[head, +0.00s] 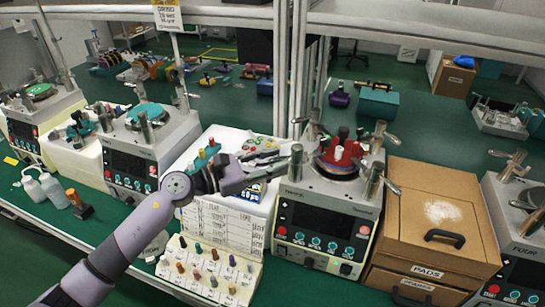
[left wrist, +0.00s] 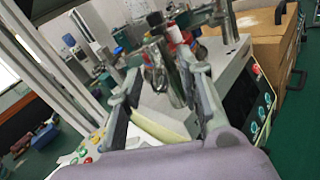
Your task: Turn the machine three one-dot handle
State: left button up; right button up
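Machine three (head: 325,220) is the white unit right of centre, with a dark screen and a red fixture (head: 341,149) on its round top plate. Metal posts with cross handles stand around the plate: a left front post (head: 296,162), a right front post (head: 374,180), and others behind. Dot marks are too small to read. My left gripper (head: 287,155) reaches in from the left to the left front post. In the left wrist view, a metal post (left wrist: 178,82) stands between its spread fingers (left wrist: 165,90); contact is unclear. My right gripper is out of view.
A cardboard drawer box (head: 435,215) stands close right of machine three, then machine four (head: 520,235). Another machine (head: 135,165) is to the left. A label board with pegs (head: 207,272) lies in front. Vertical frame posts (head: 290,80) rise behind.

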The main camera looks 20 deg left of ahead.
pick_arm(q)
jog(key=shift+c, duration=0.3)
grip_shut()
dwell(0.6)
